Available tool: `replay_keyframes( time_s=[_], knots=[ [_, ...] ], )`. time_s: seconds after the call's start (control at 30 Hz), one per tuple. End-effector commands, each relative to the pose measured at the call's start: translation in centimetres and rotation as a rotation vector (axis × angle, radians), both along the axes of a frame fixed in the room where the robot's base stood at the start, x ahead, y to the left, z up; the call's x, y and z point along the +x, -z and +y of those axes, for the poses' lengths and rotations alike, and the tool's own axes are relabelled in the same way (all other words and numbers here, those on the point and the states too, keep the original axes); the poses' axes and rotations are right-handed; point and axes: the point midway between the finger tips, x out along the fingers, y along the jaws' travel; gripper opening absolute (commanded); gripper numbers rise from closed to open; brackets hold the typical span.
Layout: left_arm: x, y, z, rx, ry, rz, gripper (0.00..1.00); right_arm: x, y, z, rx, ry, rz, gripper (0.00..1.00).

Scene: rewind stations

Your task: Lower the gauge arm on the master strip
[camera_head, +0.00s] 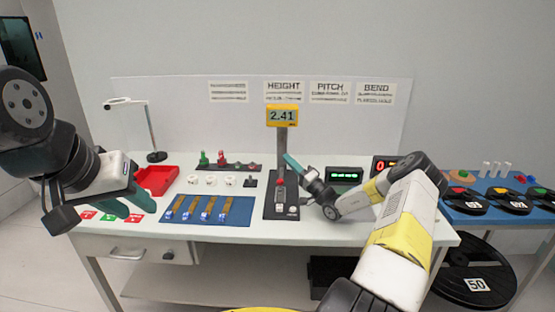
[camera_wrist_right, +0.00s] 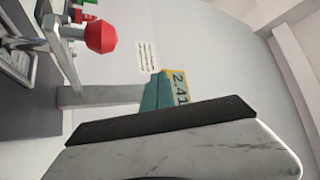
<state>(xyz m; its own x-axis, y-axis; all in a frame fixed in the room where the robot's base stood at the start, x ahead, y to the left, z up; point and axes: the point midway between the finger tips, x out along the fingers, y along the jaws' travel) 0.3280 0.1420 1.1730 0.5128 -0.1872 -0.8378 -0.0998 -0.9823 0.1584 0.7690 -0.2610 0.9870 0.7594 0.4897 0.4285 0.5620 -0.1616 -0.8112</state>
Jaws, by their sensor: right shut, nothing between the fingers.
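The height gauge has a black base (camera_head: 272,208), a grey upright column (camera_head: 282,150) and a yellow display (camera_head: 282,116) reading 2.41. A red knob (camera_head: 279,181) sits low at the column; it shows large in the right wrist view (camera_wrist_right: 101,36). I cannot make out a master strip under the gauge. My right gripper (camera_head: 291,160) is shut and empty, its teal fingertips just right of the column, above the knob's level. In the right wrist view, the fingers (camera_wrist_right: 155,95) overlap the column and display. My left gripper (camera_head: 128,207) is open and empty over the table's left front.
A blue mat (camera_head: 240,213) with several brass-coloured strips lies left of the gauge. A red tray (camera_head: 160,178), a lamp (camera_head: 152,125) and small red and green items stand behind. A green-lit display (camera_head: 344,175) is right of the gauge. Another blue table (camera_head: 500,205) stands at right.

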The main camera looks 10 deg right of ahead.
Motion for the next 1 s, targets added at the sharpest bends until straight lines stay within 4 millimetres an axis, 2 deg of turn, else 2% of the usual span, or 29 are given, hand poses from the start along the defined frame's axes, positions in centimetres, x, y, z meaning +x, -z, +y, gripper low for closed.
replay_keyframes(
  time_s=[0.33, 0.47, 0.8, 1.0],
  knots=[
    [0.0, 0.0, 0.0, 0.000, 0.000, 0.000, 0.36, -0.1, 0.1, -0.1, 0.000, 0.000, 0.001, 0.00],
    [0.0, 0.0, 0.0, 0.000, 0.000, 0.000, 0.36, -0.9, 0.6, -0.7, 0.001, 0.002, 0.003, 0.00],
    [0.0, 0.0, 0.0, 0.000, 0.000, 0.000, 0.36, -7.1, 0.6, -4.7, 0.000, 0.004, 0.002, 0.00],
    [0.0, 0.0, 0.0, 0.000, 0.000, 0.000, 0.36, -9.9, 0.5, -6.5, 0.000, 0.002, 0.001, 0.00]
  ],
)
